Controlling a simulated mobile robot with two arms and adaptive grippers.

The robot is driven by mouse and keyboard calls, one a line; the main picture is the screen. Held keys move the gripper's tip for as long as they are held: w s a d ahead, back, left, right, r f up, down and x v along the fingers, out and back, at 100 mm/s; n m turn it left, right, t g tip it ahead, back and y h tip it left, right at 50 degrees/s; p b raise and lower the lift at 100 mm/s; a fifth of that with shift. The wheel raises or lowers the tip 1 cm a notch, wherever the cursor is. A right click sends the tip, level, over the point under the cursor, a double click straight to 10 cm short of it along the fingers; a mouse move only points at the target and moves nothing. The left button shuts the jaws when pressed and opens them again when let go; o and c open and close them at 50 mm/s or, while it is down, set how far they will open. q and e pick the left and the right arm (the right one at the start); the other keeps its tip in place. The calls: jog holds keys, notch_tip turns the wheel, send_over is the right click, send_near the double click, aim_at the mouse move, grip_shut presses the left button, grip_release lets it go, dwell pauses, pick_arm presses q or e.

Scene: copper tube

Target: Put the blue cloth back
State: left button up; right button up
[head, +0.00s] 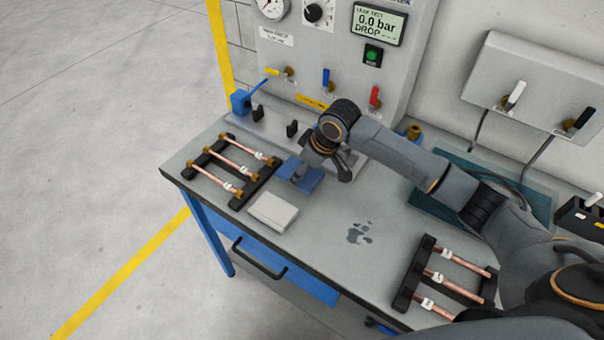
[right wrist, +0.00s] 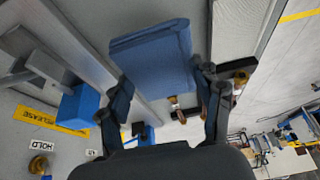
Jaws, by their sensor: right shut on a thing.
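The blue cloth (head: 301,177) is a folded square near the back left of the bench, just right of the left tube rack. My right gripper (head: 322,168) is over the cloth's right side and shut on it. In the right wrist view the cloth (right wrist: 155,55) shows between the two fingers of the gripper (right wrist: 165,100). I cannot tell whether the cloth touches the bench top. My left gripper is not in view.
A pale folded pad (head: 273,212) lies in front of the cloth. Racks with copper tubes stand at left (head: 205,170) and front right (head: 440,277). Dark wet spots (head: 360,233) mark the bench's middle. A test panel (head: 330,60) rises behind; a teal mat (head: 455,172) lies back right.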

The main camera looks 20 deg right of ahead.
jog(key=shift+w+a+f, duration=0.15)
jog(key=shift+w+f, duration=0.2)
jog(key=shift+f, duration=0.1)
notch_tip(320, 180, down, 2)
jog(key=shift+f+p, duration=0.15)
jog(key=shift+p, duration=0.65)
jog(key=shift+f, duration=0.3)
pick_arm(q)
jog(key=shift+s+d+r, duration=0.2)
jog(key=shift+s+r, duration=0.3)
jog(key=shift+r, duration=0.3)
pick_arm(e)
jog(key=shift+f, duration=0.1)
jog(key=shift+f, duration=0.15)
jog(key=o, duration=1)
